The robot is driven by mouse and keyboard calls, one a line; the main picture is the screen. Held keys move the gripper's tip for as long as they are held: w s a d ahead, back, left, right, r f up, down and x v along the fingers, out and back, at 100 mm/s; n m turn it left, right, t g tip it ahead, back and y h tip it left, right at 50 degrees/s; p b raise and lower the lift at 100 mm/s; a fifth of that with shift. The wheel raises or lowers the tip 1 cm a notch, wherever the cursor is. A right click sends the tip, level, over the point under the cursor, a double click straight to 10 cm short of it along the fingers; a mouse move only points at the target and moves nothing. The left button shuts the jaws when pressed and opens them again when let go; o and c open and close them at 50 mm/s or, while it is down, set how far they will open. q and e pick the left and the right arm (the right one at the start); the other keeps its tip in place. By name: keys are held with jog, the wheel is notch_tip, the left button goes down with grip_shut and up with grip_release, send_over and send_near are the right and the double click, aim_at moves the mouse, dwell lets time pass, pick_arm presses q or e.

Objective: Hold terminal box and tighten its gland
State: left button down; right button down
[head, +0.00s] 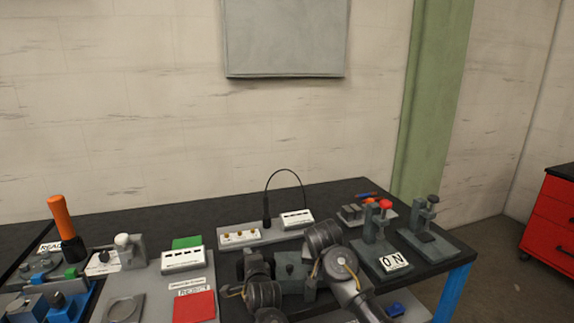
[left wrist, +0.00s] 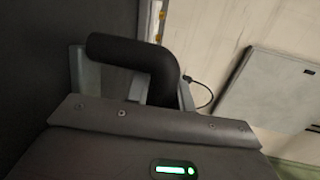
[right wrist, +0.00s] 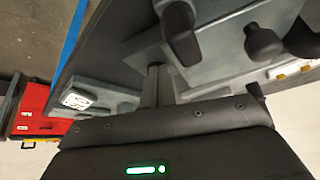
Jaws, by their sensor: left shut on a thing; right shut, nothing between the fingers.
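My left gripper (left wrist: 165,94) is shut on a thick black bent piece (left wrist: 130,50) in the left wrist view; I cannot tell whether this is part of the terminal box. My right gripper (right wrist: 157,85) is shut and empty in the right wrist view, close to a grey plate (right wrist: 225,70) that carries a dark lever-like piece (right wrist: 180,30) and a round dark knob (right wrist: 262,42). In the head view a dark grey block (head: 290,285) lies between my two arms, partly covered by them. I cannot clearly pick out the box or its gland.
A white-labelled strip (head: 240,238) and a white box (head: 297,219) with a looped black cable stand behind. Grey clamp fixtures (head: 375,240) are at the right, near the bench edge. A red pad (head: 194,306), a white unit (head: 182,260) and an orange-handled tool (head: 62,218) are left.

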notch_tip(320, 180, up, 6)
jog(key=shift+f, duration=0.2)
jog(key=shift+d, duration=0.1)
jog(key=shift+d+f, duration=0.3)
jog(key=shift+f, duration=0.7)
jog(key=shift+d+f, duration=0.25)
jog(key=shift+f, duration=0.8)
jog(key=shift+d+f, duration=0.3)
jog(key=shift+f, duration=0.7)
jog(key=shift+w, duration=0.3)
jog(key=shift+a, duration=0.45)
jog(key=shift+w+a, duration=0.15)
jog(key=shift+a, duration=0.1)
